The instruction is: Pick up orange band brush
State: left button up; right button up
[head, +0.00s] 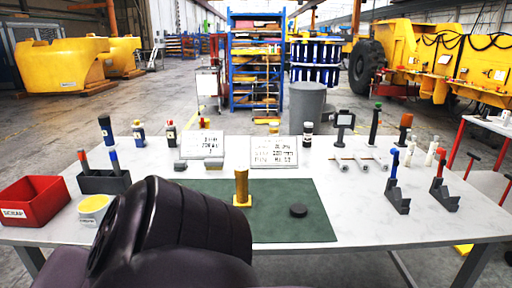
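I cannot single out an orange band brush with certainty. An upright piece with an orange-brown upper part (405,122) and a darker lower part stands at the back right of the table. It is small in the view, and I cannot tell whether it is a brush. A dark arm link of mine covers the lower left and middle of the head view and hides part of the table's front. Neither gripper shows, so their positions and what they hold cannot be seen.
A red bin (35,203) stands left. A dark green-topped post (375,125) and black holders (396,198) stand right. The front right is clear.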

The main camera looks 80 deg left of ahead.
aim_at(83, 159)
jog(key=u, duration=3.75)
